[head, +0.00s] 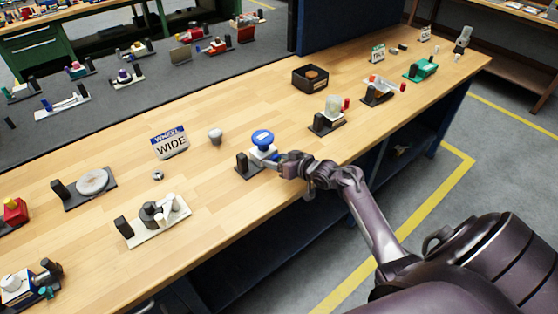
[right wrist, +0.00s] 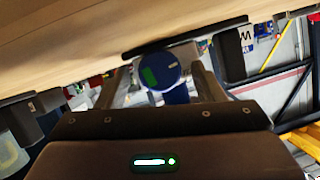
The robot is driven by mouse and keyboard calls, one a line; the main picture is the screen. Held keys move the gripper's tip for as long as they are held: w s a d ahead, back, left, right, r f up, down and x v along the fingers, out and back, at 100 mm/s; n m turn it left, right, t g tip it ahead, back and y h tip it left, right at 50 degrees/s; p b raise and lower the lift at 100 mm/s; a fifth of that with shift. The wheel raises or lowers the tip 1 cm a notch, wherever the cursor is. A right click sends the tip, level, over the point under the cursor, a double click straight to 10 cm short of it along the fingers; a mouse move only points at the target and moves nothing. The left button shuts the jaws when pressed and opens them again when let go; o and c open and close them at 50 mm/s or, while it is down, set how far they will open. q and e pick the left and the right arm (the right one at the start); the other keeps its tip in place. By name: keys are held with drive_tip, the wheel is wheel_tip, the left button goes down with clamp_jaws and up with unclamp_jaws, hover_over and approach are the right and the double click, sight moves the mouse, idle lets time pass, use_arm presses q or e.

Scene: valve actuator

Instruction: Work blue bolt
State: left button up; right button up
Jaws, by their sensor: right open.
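The valve actuator stands on the wooden bench in the head view, with a blue round cap (head: 263,137) on top, a pale body and a dark base plate (head: 248,171). A blue round end with a green patch (right wrist: 158,70), which looks like the blue bolt, faces the right wrist camera. My right gripper (head: 283,161) is at the actuator's right side. In the right wrist view its two fingers (right wrist: 158,85) are apart, with the blue end between them. I cannot tell whether they touch it. My left gripper is not in view.
A WIDE sign (head: 170,142) and a grey knob (head: 215,136) stand left of the actuator. A clear-topped fixture (head: 329,112) and a dark box (head: 310,78) stand to the right. Bare wood lies behind the actuator. The bench's front edge runs under my right arm.

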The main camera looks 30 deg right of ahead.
drive_tip(key=b+v, duration=0.1)
drive_tip(key=v, duration=0.5)
drive_tip(key=shift+s+d, duration=0.1)
drive_tip(key=shift+s, duration=0.25)
drive_tip(key=shift+s+d+r, duration=0.1)
drive_tip(key=shift+s+r, duration=0.2)
drive_tip(key=shift+s, duration=0.2)
